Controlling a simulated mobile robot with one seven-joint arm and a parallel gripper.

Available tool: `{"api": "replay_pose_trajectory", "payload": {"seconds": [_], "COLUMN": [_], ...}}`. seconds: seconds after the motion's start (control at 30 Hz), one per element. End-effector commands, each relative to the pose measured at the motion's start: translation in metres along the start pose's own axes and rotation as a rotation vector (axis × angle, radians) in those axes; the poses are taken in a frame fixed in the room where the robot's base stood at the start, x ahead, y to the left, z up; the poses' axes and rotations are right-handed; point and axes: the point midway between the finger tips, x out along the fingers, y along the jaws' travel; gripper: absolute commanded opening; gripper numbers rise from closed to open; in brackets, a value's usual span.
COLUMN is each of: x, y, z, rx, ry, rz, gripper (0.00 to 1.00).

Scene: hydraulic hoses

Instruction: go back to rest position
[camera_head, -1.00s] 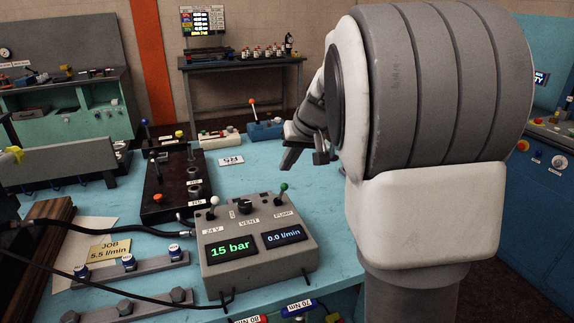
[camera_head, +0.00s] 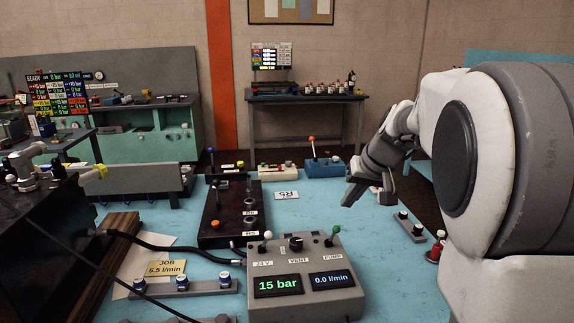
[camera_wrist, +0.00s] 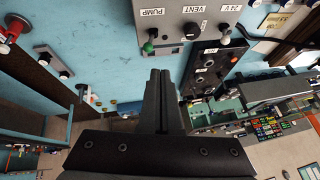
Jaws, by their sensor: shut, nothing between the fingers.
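My gripper (camera_head: 366,197) hangs above the right part of the blue table (camera_head: 378,255), to the right of the dark manifold block. In the wrist view its two dark fingers (camera_wrist: 160,75) lie side by side, closed with nothing between them. The grey control box (camera_head: 307,291) stands at the front of the table, apart from the gripper. Its displays read 15 bar and 0.0 l/min. The control box also shows at the top of the wrist view (camera_wrist: 178,15).
The dark block (camera_head: 230,228) with a hose (camera_head: 165,246) stands left of the gripper. Behind are a white switch box (camera_head: 277,170) and a blue lever box (camera_head: 325,167). A small grey strip with knobs (camera_head: 411,227) lies at the right edge. Table between is clear.

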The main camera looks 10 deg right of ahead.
Motion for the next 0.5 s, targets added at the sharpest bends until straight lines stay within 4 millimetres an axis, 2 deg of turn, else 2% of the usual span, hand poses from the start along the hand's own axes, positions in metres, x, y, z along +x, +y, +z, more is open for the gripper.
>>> {"api": "replay_pose_trajectory", "payload": {"seconds": [0.17,0.3,0.5], "x": [-0.032,-0.060,-0.092], "y": [-0.019,-0.039,-0.058], "z": [0.032,0.074,0.138], "rx": [0.000,-0.015,-0.055], "ry": [-0.008,-0.021,-0.031], "rz": [-0.023,-0.032,-0.008], "gripper": [0.00,0.00,0.00]}}
